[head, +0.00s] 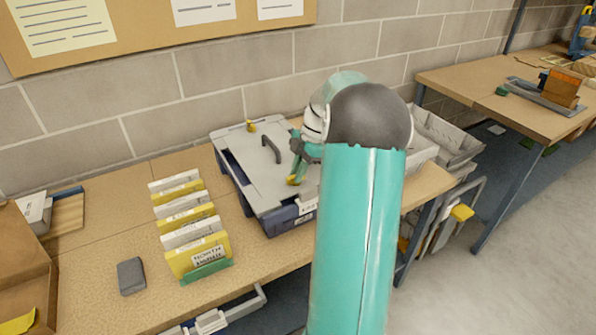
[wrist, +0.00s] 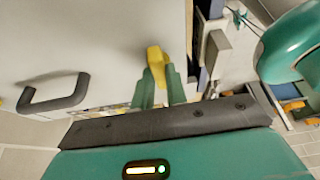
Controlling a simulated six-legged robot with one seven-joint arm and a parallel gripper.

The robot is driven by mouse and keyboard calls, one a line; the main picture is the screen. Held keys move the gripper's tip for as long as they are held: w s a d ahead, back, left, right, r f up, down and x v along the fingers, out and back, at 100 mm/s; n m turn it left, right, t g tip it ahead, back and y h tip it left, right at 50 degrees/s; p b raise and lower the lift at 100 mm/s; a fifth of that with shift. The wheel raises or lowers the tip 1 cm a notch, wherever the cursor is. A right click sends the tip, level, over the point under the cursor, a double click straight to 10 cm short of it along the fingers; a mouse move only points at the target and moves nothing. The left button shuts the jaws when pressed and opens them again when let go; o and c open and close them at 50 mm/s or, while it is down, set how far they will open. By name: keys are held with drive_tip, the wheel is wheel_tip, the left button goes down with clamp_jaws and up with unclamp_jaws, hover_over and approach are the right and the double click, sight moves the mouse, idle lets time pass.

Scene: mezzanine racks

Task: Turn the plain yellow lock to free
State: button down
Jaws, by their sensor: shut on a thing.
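A grey-lidded case (head: 245,185) with a dark blue body stands on the bench. A dark handle (head: 270,148) rises from its lid; the handle also shows in the wrist view (wrist: 55,97). One yellow lock (head: 292,180) is at the lid's near edge, and my gripper (head: 298,165) is at it. In the wrist view my green fingers (wrist: 159,84) are shut on this yellow lock (wrist: 154,54), one on each side. Another yellow lock (head: 250,126) sits at the lid's far left. Markings on either lock are too small to tell.
A row of yellow and white card holders (head: 190,222) stands left of the case. A small grey block (head: 131,276) lies in front of it. A grey bin (head: 440,140) stands to the right, partly behind my arm. The block wall (head: 210,80) is close behind.

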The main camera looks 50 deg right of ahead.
sight(313, 177)
drive_tip(key=c, duration=1.4)
unclamp_jaws()
drive_tip(key=v, duration=1.3)
drive_tip(key=shift+d+r, duration=0.15)
drive_tip(key=shift+r, duration=0.15)
drive_tip(key=shift+s, duration=0.15)
